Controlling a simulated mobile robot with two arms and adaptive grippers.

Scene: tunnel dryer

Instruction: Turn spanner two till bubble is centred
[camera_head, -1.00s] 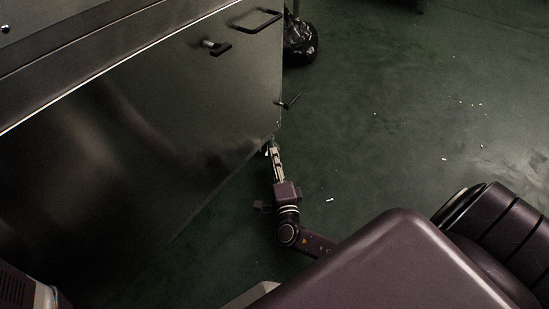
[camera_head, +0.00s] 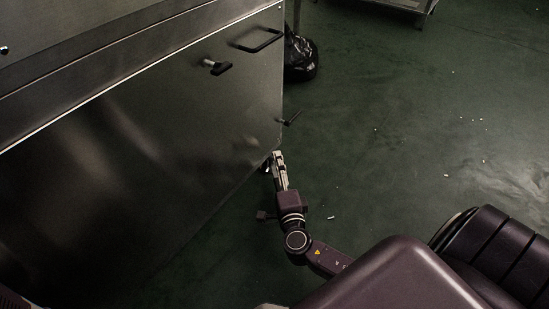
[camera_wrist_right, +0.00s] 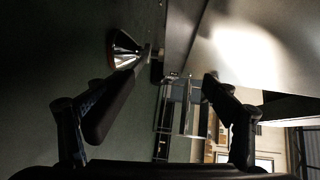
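My right gripper (camera_head: 278,157) is low by the bottom corner of the steel machine (camera_head: 190,140). In the right wrist view its two dark fingers are spread wide, with the gap between them (camera_wrist_right: 170,80) empty. A shiny conical machine foot (camera_wrist_right: 123,48) shows at upper left, just beyond the tip of the left-hand finger. A short dark bar crosses by the foot; I cannot tell whether it is spanner two. The bubble level is not recognisable in either view. My left gripper is out of view.
The machine front carries a dark knob handle (camera_head: 217,67) and a bar handle (camera_head: 258,40). A dark lever (camera_head: 291,118) sticks out at its corner. A black bin bag (camera_head: 300,58) stands behind. Open green floor (camera_head: 400,140) lies to the right, with small litter.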

